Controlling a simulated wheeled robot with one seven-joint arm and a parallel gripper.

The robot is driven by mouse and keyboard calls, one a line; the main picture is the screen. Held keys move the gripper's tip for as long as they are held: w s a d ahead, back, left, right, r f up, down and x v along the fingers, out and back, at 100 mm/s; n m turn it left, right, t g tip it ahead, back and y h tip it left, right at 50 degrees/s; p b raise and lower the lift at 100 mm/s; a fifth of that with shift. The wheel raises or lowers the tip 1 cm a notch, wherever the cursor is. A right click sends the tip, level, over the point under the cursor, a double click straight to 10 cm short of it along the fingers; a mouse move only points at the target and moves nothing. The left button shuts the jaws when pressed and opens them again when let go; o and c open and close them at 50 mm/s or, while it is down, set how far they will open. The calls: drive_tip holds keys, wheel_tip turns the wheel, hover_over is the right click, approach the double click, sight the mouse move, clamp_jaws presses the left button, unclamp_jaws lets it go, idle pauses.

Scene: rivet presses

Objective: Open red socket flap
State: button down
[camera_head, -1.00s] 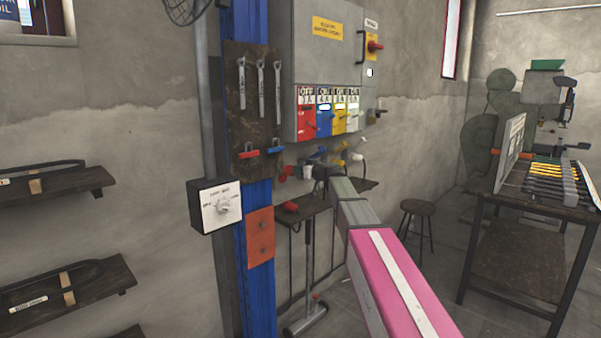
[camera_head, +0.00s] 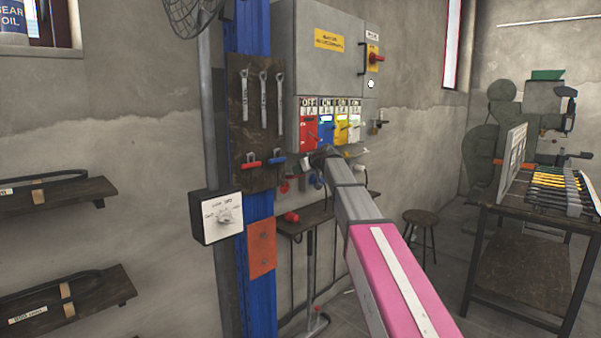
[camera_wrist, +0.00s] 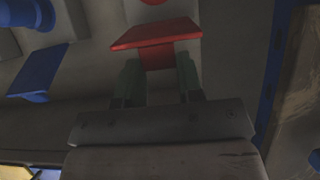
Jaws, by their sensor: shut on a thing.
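The red socket flap (camera_wrist: 157,33) shows at the top middle of the wrist view, with part of a round red socket part (camera_wrist: 154,2) at the upper edge. My gripper (camera_wrist: 159,78) reaches it from below in that picture, its two dark green fingers on either side of the red piece. It is shut on the flap. How far the flap stands open is hard to tell. In the head view, a red socket (camera_head: 284,186) shows small below the switch cabinet. My gripper's fingers are not clear there at the dark arm end.
A blue flap (camera_wrist: 38,72) and socket sit beside the red one. A blue post (camera_head: 253,190) and a tool board (camera_head: 253,110) stand close by. The grey cabinet (camera_head: 315,40) is above, and a small shelf with a red plug (camera_head: 291,217) below.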

drive_tip(key=c, duration=0.8)
unclamp_jaws()
drive_tip(key=shift+o, duration=0.2)
drive_tip(key=v, duration=1)
drive_tip(key=shift+s+d+r, duration=0.15)
drive_tip(key=shift+s, duration=0.05)
